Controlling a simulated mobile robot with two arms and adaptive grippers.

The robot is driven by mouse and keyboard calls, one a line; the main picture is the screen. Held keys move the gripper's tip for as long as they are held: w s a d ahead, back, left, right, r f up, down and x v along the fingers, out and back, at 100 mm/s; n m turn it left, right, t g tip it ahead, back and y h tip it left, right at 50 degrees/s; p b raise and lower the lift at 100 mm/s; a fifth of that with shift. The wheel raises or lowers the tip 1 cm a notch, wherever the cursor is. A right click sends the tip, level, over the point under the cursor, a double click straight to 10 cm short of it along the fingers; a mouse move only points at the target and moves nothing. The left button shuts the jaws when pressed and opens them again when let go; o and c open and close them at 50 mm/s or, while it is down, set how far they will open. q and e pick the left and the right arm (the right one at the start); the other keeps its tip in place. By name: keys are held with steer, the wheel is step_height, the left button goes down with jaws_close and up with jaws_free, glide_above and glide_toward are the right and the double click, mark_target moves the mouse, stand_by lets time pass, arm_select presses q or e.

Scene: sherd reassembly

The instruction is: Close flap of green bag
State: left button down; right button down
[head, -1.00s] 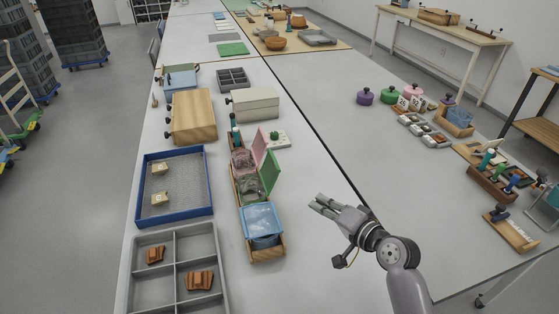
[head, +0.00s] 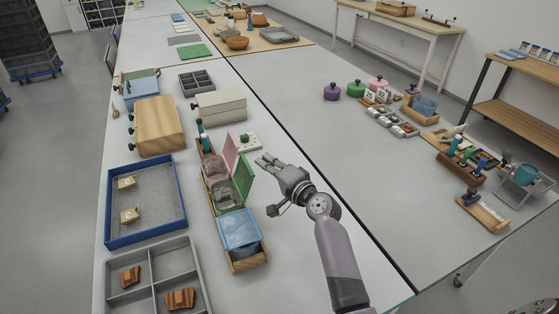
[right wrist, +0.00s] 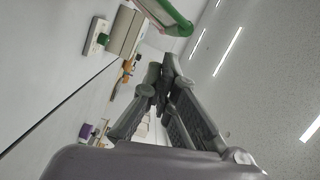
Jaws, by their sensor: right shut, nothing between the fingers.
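The green bag (head: 222,194) sits in the middle of a narrow wooden tray, its clear bag part with dull contents showing. Its green flap (head: 244,181) stands up, open, on the bag's right side. My right gripper (head: 264,160) is shut and empty, just right of and beyond the flap in the head view, apart from it as far as I can tell. In the right wrist view the shut fingers (right wrist: 162,68) point up the picture, and the green-edged flap (right wrist: 172,18) shows past their tips. My left gripper is not in view.
The wooden tray (head: 249,264) also holds a pink bag with its flap (head: 229,150) raised and a blue bag with its flap (head: 240,229) lying over it. A white board with a green knob (head: 245,139) lies behind. Blue tray (head: 180,199) is left. Table right of my arm is clear.

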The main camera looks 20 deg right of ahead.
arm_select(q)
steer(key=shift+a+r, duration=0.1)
arm_select(e)
steer(key=shift+a+f, duration=0.2)
steer(key=shift+a, duration=0.3)
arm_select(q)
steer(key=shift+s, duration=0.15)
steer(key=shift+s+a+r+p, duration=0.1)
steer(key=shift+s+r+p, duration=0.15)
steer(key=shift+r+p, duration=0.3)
arm_select(e)
steer(key=shift+a+r+n, duration=0.3)
steer(key=shift+n, duration=0.1)
